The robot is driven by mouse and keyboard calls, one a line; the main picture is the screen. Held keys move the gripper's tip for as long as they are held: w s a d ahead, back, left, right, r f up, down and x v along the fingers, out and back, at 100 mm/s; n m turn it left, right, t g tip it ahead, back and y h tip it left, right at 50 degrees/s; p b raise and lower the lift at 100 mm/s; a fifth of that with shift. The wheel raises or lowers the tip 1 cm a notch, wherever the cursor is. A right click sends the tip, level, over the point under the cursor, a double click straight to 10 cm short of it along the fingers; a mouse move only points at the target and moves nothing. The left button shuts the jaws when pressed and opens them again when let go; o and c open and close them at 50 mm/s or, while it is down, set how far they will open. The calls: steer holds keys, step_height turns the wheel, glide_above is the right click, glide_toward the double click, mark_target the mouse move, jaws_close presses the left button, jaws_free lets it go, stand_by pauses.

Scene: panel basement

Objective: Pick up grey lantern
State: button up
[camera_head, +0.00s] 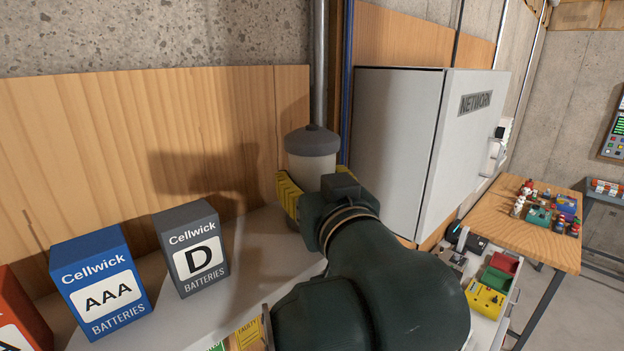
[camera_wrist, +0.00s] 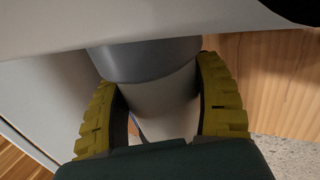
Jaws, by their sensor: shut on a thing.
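The grey lantern (camera_head: 312,150), with a dark grey cap and a pale body, stands upright near the wooden back panel, left of the network cabinet. My gripper (camera_head: 290,195) is around its body, with a yellow finger showing on its left side. In the wrist view, both ridged yellow fingers press on either side of the lantern (camera_wrist: 158,90), and a darker grey band of it lies close to a white surface (camera_wrist: 150,20). The lantern's lower part is hidden behind my gripper in the head view. I cannot tell whether it touches the shelf.
A blue AAA battery box (camera_head: 100,285) and a grey D battery box (camera_head: 192,250) stand left on the white shelf (camera_head: 265,245). The network cabinet (camera_head: 400,140) is close on the right, with a metal pipe (camera_head: 319,60) behind the lantern. A wooden table (camera_head: 510,225) bears small items farther right.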

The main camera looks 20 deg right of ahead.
steer(key=shift+r, duration=0.1)
steer(key=shift+c, duration=1.2)
steer(key=shift+s+r, duration=0.1)
